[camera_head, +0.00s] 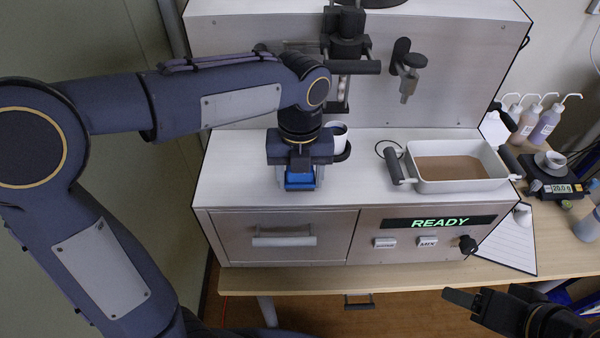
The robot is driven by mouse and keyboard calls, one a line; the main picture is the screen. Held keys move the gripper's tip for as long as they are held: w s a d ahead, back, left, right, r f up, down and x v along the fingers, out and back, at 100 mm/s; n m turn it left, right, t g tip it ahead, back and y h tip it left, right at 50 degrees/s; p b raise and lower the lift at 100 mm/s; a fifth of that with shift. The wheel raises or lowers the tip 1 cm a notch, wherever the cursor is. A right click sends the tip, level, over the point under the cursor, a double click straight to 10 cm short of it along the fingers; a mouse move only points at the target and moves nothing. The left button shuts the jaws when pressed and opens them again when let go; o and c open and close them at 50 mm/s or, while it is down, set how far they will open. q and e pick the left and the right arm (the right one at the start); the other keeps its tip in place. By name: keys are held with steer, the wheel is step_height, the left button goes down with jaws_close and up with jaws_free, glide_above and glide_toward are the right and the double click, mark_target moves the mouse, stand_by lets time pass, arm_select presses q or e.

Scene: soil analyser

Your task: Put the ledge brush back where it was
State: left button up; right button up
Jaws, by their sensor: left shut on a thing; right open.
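My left gripper (300,180) points down over the analyser's white ledge, left of the white cup. It is shut on a blue thing (300,182), which seems to be the ledge brush. The gripper hides most of it, and I cannot tell whether it touches the ledge (235,185). My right gripper (468,300) is open and empty at the lower right, in front of the table edge.
A white cup (337,138) stands close to the right of my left gripper. A white tray of soil (450,188) with grey handles sits on the ledge's right. The front panel reads READY (440,223). Bottles (545,124) and a scale (556,188) stand further right.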

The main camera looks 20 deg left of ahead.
arm_select(q)
steer(key=shift+f, duration=0.15)
steer(key=o, duration=0.9)
